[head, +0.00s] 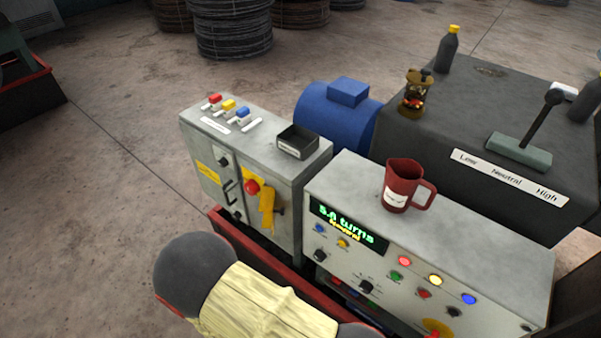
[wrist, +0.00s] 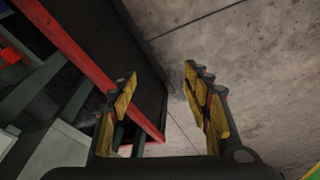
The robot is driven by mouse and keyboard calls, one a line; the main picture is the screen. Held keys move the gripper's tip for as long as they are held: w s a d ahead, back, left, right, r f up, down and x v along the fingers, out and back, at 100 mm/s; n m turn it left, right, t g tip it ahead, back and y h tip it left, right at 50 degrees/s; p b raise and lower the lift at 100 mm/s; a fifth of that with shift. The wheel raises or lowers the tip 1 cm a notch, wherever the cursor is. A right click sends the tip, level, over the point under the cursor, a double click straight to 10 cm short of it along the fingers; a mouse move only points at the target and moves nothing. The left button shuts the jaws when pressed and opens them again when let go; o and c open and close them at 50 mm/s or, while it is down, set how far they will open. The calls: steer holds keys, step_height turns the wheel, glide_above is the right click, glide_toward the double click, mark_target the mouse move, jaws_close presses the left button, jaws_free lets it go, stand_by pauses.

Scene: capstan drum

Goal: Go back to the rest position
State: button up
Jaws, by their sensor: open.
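My gripper (wrist: 160,85) shows in the wrist view with its two yellow-padded fingers apart and nothing between them. Beyond the fingers are bare concrete floor and the corner of a red-edged dark frame (wrist: 98,80). In the head view my arm, with a grey joint and a yellowish cover, crosses the bottom in front of the machine. The gripper itself does not show in the head view.
A gearbox with a lever (head: 541,119) is at right. Open floor (head: 90,220) lies left.

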steer(key=s+d+r+g+y, duration=0.1)
steer(key=d+r+g, duration=0.15)
steer(key=r, duration=0.95)
steer(key=s+d+r+g+y, duration=0.1)
steer(key=d+r+g, duration=0.15)
steer(key=r, duration=0.95)
steer(key=d+r+m+t+h, duration=0.2)
steer(key=d+r+m+t, duration=0.3)
steer(key=d+r, duration=2.5)
steer(key=shift+s+d+m+t+h, duration=0.3)
steer(key=shift+d+t, duration=0.7)
steer(key=shift+d, duration=1)
steer(key=shift+r, duration=0.1)
steer(key=shift+o, duration=0.2)
steer(key=shift+w, duration=0.1)
